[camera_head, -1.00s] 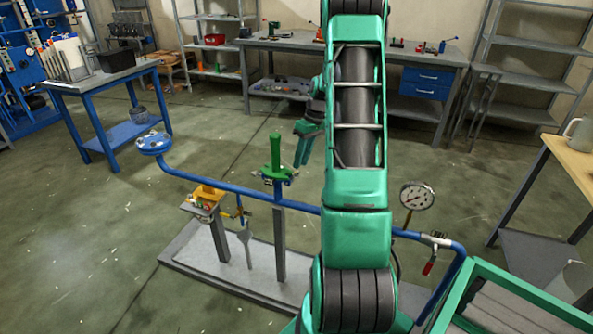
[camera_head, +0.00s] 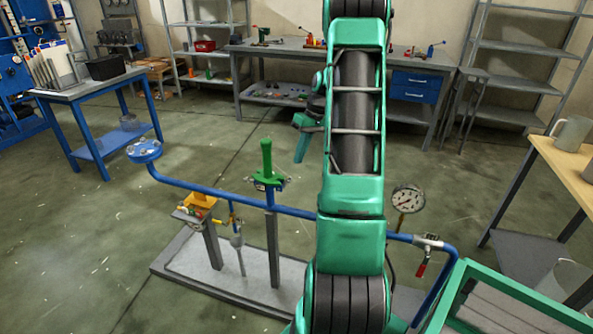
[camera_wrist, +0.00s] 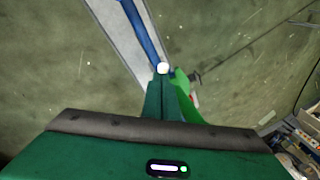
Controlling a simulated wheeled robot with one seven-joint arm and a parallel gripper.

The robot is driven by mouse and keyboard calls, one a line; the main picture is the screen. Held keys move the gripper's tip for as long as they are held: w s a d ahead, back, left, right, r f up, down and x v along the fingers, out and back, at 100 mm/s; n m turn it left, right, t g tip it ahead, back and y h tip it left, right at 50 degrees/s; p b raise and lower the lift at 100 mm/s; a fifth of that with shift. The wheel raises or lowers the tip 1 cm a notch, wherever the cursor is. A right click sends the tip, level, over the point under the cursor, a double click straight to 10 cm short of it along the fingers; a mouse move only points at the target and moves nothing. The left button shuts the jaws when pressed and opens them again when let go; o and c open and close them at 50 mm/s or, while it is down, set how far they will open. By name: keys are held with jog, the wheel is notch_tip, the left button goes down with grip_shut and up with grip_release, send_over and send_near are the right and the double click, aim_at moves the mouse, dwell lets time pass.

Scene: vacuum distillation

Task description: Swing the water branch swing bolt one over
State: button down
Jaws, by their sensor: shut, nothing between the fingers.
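The blue water pipe (camera_head: 220,194) runs across the skid, and its left end rises to a round blue flange (camera_head: 144,150) with several small fittings around its rim. I cannot tell which of these is swing bolt one. My gripper (camera_head: 302,148) hangs from the arm beyond the pipe, well to the right of the flange and clear of it. In the wrist view my gripper (camera_wrist: 163,76) is shut and empty, its fingers together. A small white round thing (camera_wrist: 163,67) shows at the fingertips, over the blue pipe (camera_wrist: 140,25); I cannot tell what it is.
A green-handled valve (camera_head: 266,165) stands on the pipe between flange and gripper. A yellow-topped post (camera_head: 200,201), a pressure gauge (camera_head: 408,199) and a red-handled valve (camera_head: 421,268) are nearby. A blue table (camera_head: 95,88) stands behind the flange. The floor left of the skid is clear.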

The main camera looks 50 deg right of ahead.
jog(key=s+d+f+m+t+y, duration=0.1)
jog(key=s+f+m+t, duration=0.2)
jog(key=m, duration=0.6)
jog(key=m+t, duration=0.4)
jog(key=m, duration=1.2)
send_near(286, 181)
jog(key=w+f, duration=0.3)
jog(key=f, duration=0.2)
jog(key=shift+w+d+y, duration=0.2)
jog(key=shift+d+y, duration=0.05)
jog(key=shift+y, duration=0.15)
jog(key=shift+d, duration=0.15)
